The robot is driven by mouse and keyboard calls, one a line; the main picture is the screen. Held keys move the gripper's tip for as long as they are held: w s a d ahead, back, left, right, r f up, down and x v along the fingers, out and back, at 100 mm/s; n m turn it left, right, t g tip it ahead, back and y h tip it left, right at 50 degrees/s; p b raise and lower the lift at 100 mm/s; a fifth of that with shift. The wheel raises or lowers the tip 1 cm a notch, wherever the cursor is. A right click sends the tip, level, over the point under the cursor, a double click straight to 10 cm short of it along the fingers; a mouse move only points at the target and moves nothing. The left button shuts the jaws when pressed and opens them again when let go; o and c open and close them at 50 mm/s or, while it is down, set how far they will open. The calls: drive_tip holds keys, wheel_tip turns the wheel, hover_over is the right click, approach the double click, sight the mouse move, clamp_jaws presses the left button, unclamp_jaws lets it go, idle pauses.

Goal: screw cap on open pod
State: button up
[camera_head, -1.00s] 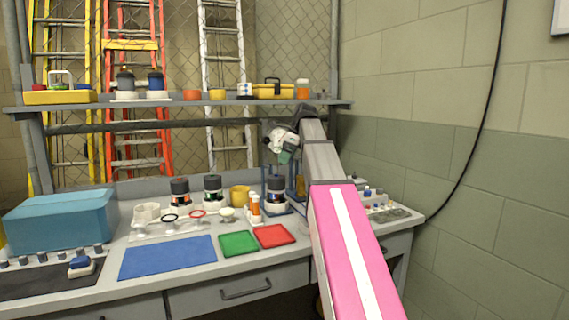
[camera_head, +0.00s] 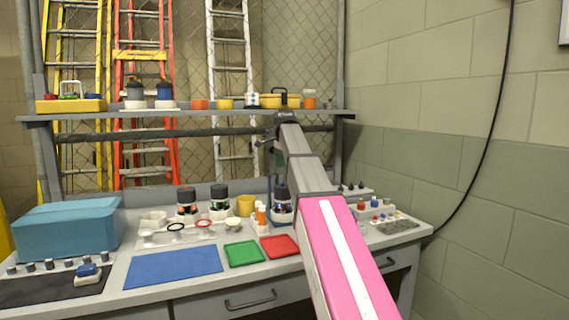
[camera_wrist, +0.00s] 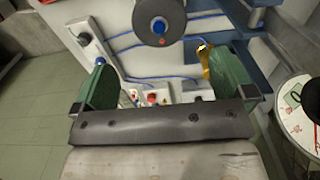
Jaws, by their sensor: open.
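In the head view, a dark-capped pod (camera_head: 281,202) stands upright in a blue stand beside my arm. Two more dark-topped pods stand on the bench, a left one (camera_head: 187,204) and a right one (camera_head: 219,201). My gripper is mostly hidden behind my arm there. In the wrist view, my gripper (camera_wrist: 162,82) is open, green fingers wide apart, with nothing held between them. A dark round part (camera_wrist: 160,20) with a pale, blue-centred hub lies ahead of the fingers. A round white-rimmed thing (camera_wrist: 304,112) with coloured lines is cut off at right; I cannot tell whether it is the open pod.
A blue bin (camera_head: 67,228) stands far left. The blue mat (camera_head: 173,267) is clear. The shelf (camera_head: 190,113) crosses behind the arm.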

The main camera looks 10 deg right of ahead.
sight(284, 186)
wheel_tip(284, 186, down, 10)
drive_tip(key=shift+r, duration=0.15)
idle(0.3)
drive_tip(key=c, duration=0.9)
drive_tip(key=o, duration=0.4)
drive_tip(key=c, duration=0.3)
drive_tip(key=shift+c, duration=0.3)
